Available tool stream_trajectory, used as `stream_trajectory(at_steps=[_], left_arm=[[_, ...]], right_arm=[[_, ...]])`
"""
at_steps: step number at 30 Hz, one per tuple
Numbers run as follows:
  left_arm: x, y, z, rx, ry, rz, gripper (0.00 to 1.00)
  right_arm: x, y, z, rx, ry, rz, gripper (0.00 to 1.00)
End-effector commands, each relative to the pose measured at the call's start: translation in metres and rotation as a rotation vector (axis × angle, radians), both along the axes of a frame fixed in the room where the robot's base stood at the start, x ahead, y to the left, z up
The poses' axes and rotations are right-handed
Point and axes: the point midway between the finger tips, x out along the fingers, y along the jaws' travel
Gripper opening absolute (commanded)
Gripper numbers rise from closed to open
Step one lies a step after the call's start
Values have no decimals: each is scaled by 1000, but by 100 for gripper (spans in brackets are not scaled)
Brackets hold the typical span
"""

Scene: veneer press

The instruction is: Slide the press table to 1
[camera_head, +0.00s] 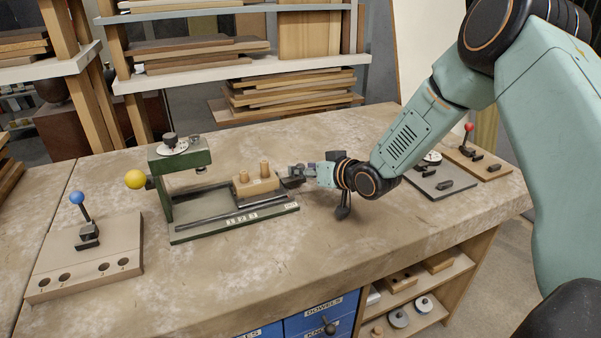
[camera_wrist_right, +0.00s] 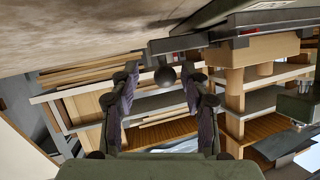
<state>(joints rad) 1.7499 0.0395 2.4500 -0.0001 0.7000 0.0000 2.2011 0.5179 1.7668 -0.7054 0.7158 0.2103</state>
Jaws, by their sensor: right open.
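The green press (camera_head: 180,185) stands on the workbench, with a yellow ball on its left side. Its press table, a tan wooden block with two pegs (camera_head: 256,186), sits toward the right end of the dark slide rail. Small white labels (camera_head: 241,218) run along the front of the base; their figures are too small to read surely. My right gripper (camera_head: 297,175) is at the right end of the press table. In the right wrist view, a dark round knob (camera_wrist_right: 165,77) lies between the open fingers of the gripper (camera_wrist_right: 160,85), with gaps at both sides. My left gripper is out of view.
A board with a blue-knobbed lever (camera_head: 84,218) is at the left. Two more fixtures, one dark (camera_head: 440,182) and one with a red-knobbed lever (camera_head: 470,150), are at the right. Shelves of boards (camera_head: 290,95) stand behind. The bench front (camera_head: 260,265) is clear.

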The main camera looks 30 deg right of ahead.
Motion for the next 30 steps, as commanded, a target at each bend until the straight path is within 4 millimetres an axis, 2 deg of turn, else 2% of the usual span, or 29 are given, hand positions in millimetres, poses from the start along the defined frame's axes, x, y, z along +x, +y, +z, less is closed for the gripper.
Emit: stream_trajectory(at_steps=[6, 15, 30], left_arm=[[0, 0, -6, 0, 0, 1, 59], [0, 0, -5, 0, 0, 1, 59], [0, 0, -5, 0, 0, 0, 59]], right_arm=[[18, 5, -6, -1, -2, 1, 46], [21, 6, -6, 1, -1, 1, 46], [21, 5, -6, 0, 0, 1, 5]])
